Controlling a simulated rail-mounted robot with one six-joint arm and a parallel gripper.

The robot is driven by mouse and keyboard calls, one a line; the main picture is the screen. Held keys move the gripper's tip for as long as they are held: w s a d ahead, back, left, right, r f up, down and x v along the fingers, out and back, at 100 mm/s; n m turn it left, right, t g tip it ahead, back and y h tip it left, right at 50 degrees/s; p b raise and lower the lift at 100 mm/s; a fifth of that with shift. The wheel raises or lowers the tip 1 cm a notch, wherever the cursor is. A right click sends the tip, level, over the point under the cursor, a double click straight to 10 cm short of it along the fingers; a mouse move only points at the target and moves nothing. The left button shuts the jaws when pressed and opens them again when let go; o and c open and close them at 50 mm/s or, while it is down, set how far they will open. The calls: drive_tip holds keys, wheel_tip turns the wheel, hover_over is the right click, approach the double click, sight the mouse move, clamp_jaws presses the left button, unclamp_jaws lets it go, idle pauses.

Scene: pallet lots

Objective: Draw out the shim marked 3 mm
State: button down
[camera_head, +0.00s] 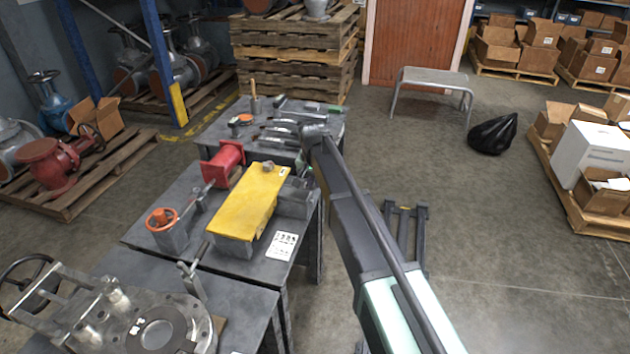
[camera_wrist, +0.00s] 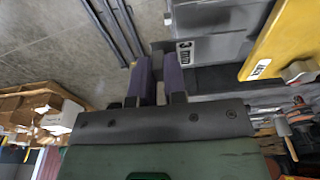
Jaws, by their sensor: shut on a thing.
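A white label reading 3 mm (camera_wrist: 185,52) sits on the end of a grey metal block (camera_wrist: 222,45) in the wrist view. My gripper (camera_wrist: 160,72) has its two purple fingers close together, just left of and below that label. They are shut on a thin grey piece, taken as the shim, which is mostly hidden between them. How far it sits in the block cannot be told. In the head view, my gripper (camera_head: 307,172) is at the right edge of the bench, beside the yellow block (camera_head: 250,200), and is largely hidden by my arm.
A red flanged part (camera_head: 223,162) and an orange handwheel (camera_head: 162,220) stand left of the yellow block. A printed card (camera_head: 283,245) lies at the bench's front. Tools lie on the bench (camera_head: 215,130) behind.

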drive_tip(key=shift+r+p, duration=1.6)
drive_tip(key=shift+r, duration=0.35)
drive_tip(key=shift+f, duration=0.1)
